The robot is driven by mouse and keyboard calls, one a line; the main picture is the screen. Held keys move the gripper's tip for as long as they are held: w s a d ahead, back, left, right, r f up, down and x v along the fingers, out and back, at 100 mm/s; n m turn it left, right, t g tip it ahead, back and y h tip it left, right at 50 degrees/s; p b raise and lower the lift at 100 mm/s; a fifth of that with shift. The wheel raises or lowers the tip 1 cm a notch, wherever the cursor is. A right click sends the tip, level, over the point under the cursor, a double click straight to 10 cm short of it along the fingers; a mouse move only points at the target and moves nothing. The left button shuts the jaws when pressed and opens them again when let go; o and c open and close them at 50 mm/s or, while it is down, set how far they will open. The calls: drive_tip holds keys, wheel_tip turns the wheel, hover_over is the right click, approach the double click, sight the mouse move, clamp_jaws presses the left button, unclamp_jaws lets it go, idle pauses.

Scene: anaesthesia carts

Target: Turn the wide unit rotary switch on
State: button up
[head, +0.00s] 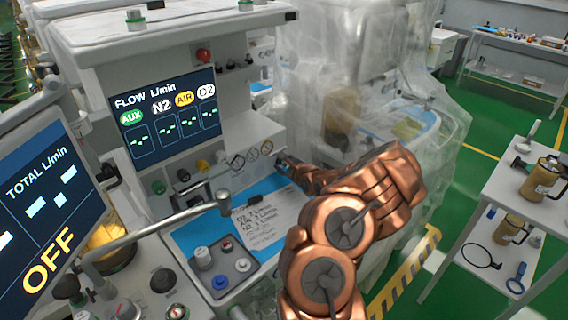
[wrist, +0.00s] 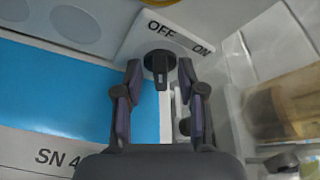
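The wide unit is the cart with the FLOW screen (head: 165,115) in the head view. Its black rotary switch (wrist: 160,62) sits on a pale panel in the wrist view, under the printed words OFF and ON. The knob's grip bar runs toward the bottom of the picture. My gripper (wrist: 160,72) is open, with one finger on each side of the knob. Small gaps seem to show between fingers and knob; contact is not clear. In the head view my gripper (head: 283,163) is at the unit's right front edge and hides the switch.
A second unit with an OFF screen (head: 45,215) stands at the left. A metal arm (head: 165,222) crosses in front of the blue work surface (head: 190,240). A plastic-covered cart (head: 370,90) stands close behind my arm. A white shelf cart (head: 500,205) is at right.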

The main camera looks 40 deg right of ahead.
drive_tip(key=shift+s, duration=0.1)
clamp_jaws()
idle(0.3)
drive_tip(key=shift+r+m+y, duration=0.1)
drive_tip(key=shift+m+y, duration=0.2)
drive_tip(key=shift+m, duration=0.1)
drive_tip(key=shift+d+r+m+y, duration=0.1)
drive_tip(key=shift+d+m+y, duration=0.1)
drive_tip(key=shift+m+y, duration=0.25)
drive_tip(key=m+y+p, duration=0.1)
drive_tip(key=p, duration=0.1)
drive_tip(key=m+y+p, duration=0.1)
drive_tip(key=m+p, duration=0.1)
drive_tip(key=p, duration=0.1)
drive_tip(key=shift+d+r+m+g, duration=0.1)
drive_tip(key=shift+d+m+g, duration=0.05)
drive_tip(key=shift+m+g, duration=0.15)
drive_tip(key=shift+d+f+m+y+p, duration=0.2)
drive_tip(key=shift+m+y+p, duration=0.4)
drive_tip(key=shift+m+y, duration=1.05)
drive_tip(key=shift+m, duration=0.5)
